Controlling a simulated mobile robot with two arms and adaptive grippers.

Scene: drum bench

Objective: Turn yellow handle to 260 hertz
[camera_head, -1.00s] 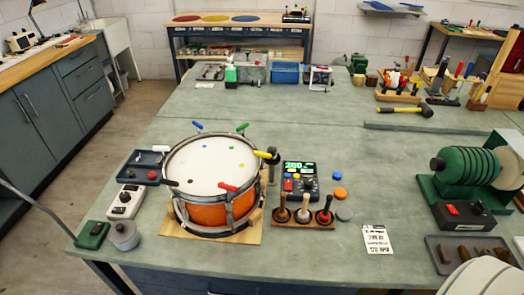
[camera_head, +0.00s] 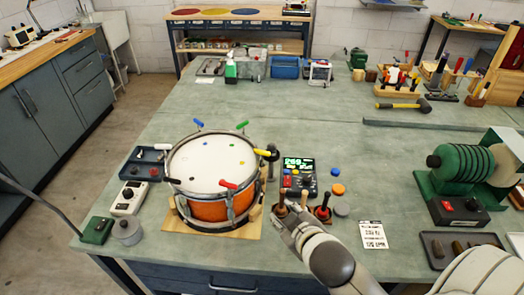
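The drum (camera_head: 209,208) has an orange shell and a white head. The yellow handle (camera_head: 262,153) sits at the right side of its rim, pointing right to a dark knob-like end. Blue (camera_head: 199,123), green (camera_head: 242,125), red (camera_head: 228,184) and black handles stand around the rim. The tuner (camera_head: 299,174) right of the drum has a lit green display; its blurred digits look like 269. My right gripper (camera_head: 283,222) comes in from the lower right, in front of the tool stand and below the yellow handle, apart from it. Its fingers are too small to judge. My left gripper is not in view.
A stand with wooden and dark-handled tools (camera_head: 323,213) is partly hidden by my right arm. Orange and grey discs (camera_head: 338,189) lie beside the tuner. A white card (camera_head: 373,235) and a green machine (camera_head: 462,170) are at the right.

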